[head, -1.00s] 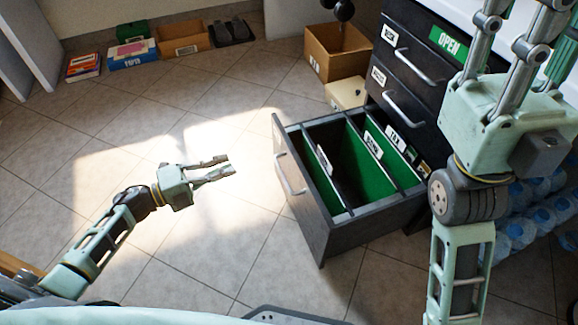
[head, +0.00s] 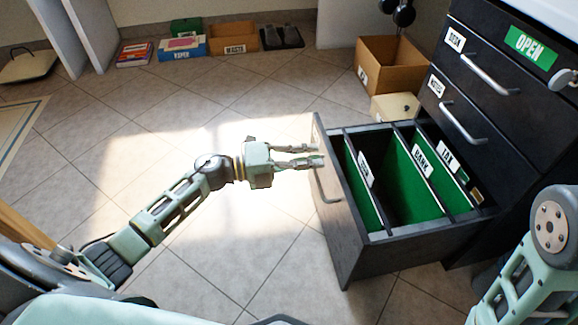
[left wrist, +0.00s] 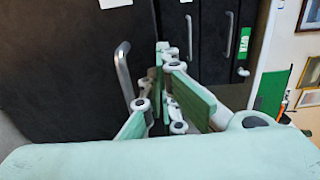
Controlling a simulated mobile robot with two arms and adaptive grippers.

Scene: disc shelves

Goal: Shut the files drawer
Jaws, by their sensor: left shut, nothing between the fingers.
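The files drawer (head: 345,225) is the bottom drawer of a black cabinet and is pulled far out. Green folders (head: 405,185) and white-labelled dividers show inside it. Its front panel carries a grey bar handle (head: 324,186), facing left. My left gripper (head: 320,154) is shut and empty, with its fingertips at the upper part of the drawer front, above the handle; I cannot tell whether they touch. In the left wrist view the fingers (left wrist: 163,75) point toward dark drawer fronts, with a bar handle (left wrist: 123,72) to their left. My right gripper is out of view.
A cardboard box (head: 390,65) and a cream box (head: 396,107) stand beyond the drawer. Several bins line the wall. Tiled floor left of the drawer is clear.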

